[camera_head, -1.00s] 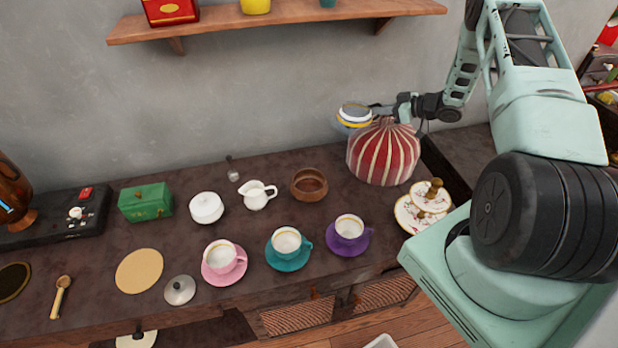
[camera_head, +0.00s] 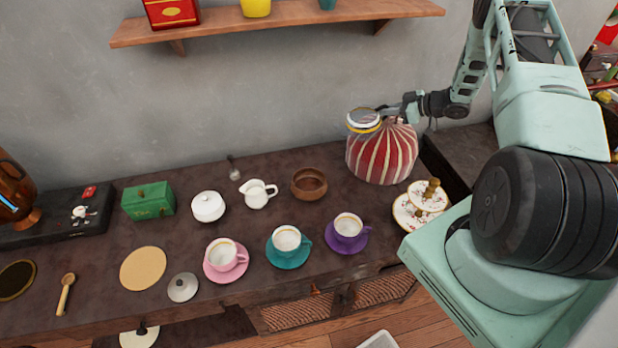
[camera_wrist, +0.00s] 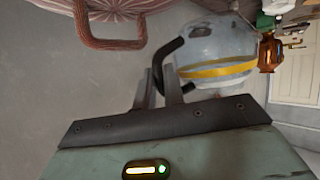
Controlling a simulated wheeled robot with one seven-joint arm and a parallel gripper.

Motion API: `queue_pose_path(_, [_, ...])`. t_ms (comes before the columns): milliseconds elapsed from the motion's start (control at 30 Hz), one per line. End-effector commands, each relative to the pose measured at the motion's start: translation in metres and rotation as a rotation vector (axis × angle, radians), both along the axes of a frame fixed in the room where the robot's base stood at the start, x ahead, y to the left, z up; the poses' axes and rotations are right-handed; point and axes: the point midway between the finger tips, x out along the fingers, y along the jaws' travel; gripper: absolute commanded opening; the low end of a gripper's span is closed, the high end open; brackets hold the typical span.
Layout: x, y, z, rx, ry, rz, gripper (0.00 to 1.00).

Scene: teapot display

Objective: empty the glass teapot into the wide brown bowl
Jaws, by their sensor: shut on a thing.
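The glass teapot (camera_head: 363,123) is clear, with a yellow band and a pale top. It is in the air, well above the counter, in front of the striped cover. My gripper (camera_head: 387,111) is shut on its black handle (camera_wrist: 170,62). In the wrist view the glass body (camera_wrist: 222,50) lies just beyond my fingers (camera_wrist: 162,88). I cannot tell how much liquid it holds. The wide brown bowl (camera_head: 309,195) stands upright on the counter, below and left of the teapot and apart from it. Its inside looks dark, with no liquid I can make out.
The red-and-white striped cover (camera_head: 382,158) stands right of the bowl. A white creamer (camera_head: 256,196) is left of it. Pink (camera_head: 222,255), teal (camera_head: 287,241) and purple (camera_head: 349,228) cups are in front. A tiered plate stand (camera_head: 422,205) is at right. A wooden shelf (camera_head: 280,27) is above.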

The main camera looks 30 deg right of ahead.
Motion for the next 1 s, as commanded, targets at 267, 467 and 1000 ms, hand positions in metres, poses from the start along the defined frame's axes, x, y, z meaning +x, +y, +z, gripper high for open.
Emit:
queue_pose_path(267, [0.002, 0.017, -0.006, -0.136, 0.009, 0.004, 0.00])
queue_pose_path(467, [0.004, 0.030, -0.013, -0.237, 0.013, 0.003, 0.00])
queue_pose_path(1000, [0.008, 0.059, -0.021, -0.419, 0.026, 0.004, 0.00])
